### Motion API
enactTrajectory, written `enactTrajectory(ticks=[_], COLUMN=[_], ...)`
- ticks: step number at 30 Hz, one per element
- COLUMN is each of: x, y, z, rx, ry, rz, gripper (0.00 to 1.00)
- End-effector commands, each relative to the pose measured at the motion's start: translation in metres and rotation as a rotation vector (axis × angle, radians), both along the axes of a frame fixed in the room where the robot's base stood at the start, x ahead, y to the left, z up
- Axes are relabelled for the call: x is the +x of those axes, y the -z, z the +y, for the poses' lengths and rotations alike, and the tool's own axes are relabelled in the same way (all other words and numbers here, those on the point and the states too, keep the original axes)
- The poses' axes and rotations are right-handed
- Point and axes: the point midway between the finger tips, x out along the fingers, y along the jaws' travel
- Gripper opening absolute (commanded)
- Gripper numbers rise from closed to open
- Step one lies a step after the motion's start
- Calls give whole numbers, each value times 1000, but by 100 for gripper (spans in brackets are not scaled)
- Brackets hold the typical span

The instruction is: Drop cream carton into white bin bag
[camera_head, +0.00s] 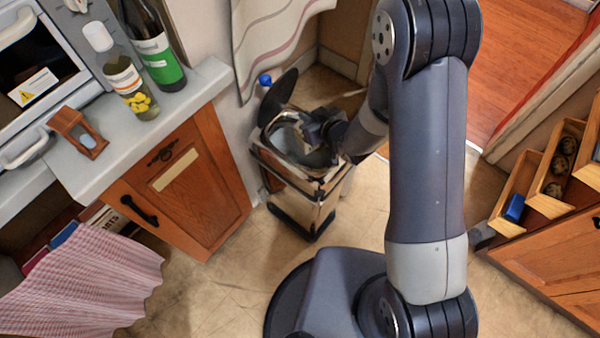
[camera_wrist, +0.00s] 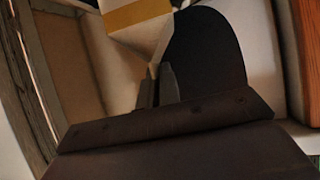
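The cream carton (camera_wrist: 143,22), white with a yellow band, shows at the top of the wrist view. Its tapered end sits between the two fingertips of my gripper (camera_wrist: 157,74), which looks shut on it. In the head view my gripper (camera_head: 318,128) is over the open top of a shiny metal bin (camera_head: 296,182). The pale bag (camera_head: 284,136) shows partly inside the bin's mouth; my gripper hides part of it. I cannot make out the carton clearly in the head view.
The bin's dark raised lid (camera_head: 279,97) stands at its back left and also shows in the wrist view (camera_wrist: 208,58). A wooden cabinet (camera_head: 185,190) is left of the bin. Bottles (camera_head: 160,62) stand on the counter (camera_head: 200,88). Open floor lies in front.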

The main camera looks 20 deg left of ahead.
Motion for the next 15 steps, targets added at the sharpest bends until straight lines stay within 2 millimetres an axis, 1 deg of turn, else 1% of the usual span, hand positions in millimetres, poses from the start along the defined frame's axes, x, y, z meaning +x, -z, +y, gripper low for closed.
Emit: enactTrajectory(ticks=[3,4,13,15], x=[0,0,0,0], y=[-1,-1,-1,-1], z=[0,0,0,0], rx=[2,2,1,1], ry=[0,0,0,0], rz=[-1,-1,-1,-1], gripper=[0,4,29,29])
